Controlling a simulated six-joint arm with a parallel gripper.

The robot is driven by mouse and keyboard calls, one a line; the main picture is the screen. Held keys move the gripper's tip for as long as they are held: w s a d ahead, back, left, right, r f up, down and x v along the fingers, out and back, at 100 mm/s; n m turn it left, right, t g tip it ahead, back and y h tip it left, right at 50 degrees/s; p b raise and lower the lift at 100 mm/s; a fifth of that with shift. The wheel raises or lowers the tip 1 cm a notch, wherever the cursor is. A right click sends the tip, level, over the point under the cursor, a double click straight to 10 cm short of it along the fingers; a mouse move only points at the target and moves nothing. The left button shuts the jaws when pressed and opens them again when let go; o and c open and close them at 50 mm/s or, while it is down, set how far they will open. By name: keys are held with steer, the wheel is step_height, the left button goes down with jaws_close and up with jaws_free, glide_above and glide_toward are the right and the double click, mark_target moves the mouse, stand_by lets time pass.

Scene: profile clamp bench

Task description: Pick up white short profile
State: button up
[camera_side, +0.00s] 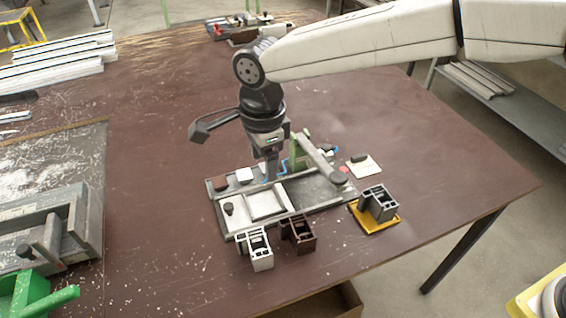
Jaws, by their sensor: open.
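The white short profile (261,261) stands on the table at the front left of the clamp fixture, its hollow chambered end facing up. A brown profile (302,243) stands right beside it, to its right. My gripper (271,174) points down over the back part of the clamp fixture (322,190), behind and above the white profile and apart from it. It is open, with no profile seen in it. Its fingertips are small and partly lost against the fixture.
A grey profile (379,203) sits on a yellow holder (376,224) to the right. A green post (296,152) and a clamp arm (320,160) rise beside my gripper. A metal fixture (60,225) stands at left. The table in front of the profiles is clear.

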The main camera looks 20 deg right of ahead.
steer(key=m, duration=0.2)
glide_above(252, 233)
step_height(252, 233, down, 11)
steer(key=shift+w+f, duration=0.1)
steer(key=shift+f, duration=1.6)
steer(key=shift+f, duration=2.6)
jaws_close()
